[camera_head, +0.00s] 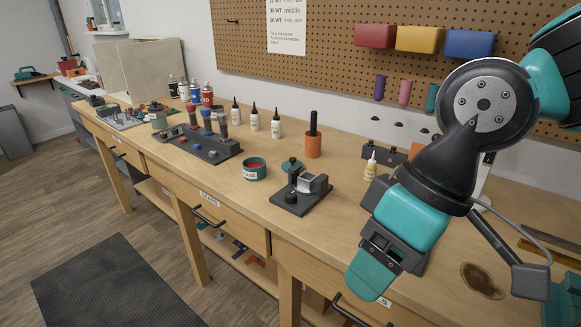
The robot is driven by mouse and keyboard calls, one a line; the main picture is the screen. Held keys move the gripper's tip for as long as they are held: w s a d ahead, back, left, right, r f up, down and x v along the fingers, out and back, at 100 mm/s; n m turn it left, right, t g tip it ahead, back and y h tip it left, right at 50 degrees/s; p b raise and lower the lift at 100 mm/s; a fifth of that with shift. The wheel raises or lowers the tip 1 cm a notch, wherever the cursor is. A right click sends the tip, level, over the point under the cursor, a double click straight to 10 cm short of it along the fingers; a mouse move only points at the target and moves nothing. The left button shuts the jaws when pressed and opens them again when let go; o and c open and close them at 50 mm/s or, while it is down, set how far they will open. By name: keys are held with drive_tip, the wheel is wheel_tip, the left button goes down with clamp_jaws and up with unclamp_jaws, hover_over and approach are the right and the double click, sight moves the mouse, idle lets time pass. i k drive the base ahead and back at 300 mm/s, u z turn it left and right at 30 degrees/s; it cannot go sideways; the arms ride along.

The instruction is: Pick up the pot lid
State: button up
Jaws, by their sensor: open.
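A small teal lid with a dark knob (292,164) appears to lie on the bench, just behind a black fixture that partly hides it. An open teal pot (255,169) with red contents and a pale label stands to its left, apart from it. My gripper (371,276) is at the right, over the bench's front edge, nearer the camera than the lid and to its right. It is open. Nothing shows held in it, though its far side is hidden.
The black fixture (301,196) with a grey block stands in front of the lid. An orange cup (313,147) with a dark rod and a small yellow-tipped bottle (370,169) stand close by. A dark tool tray (201,145) is at left. Bare bench (345,200) lies right of the fixture.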

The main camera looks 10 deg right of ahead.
sight(287, 165)
drive_tip(key=u, duration=1.7)
drive_tip(key=i, duration=2.05)
drive_tip(key=z, duration=2.95)
drive_tip(key=i, duration=0.5)
drive_tip(key=z, duration=0.05)
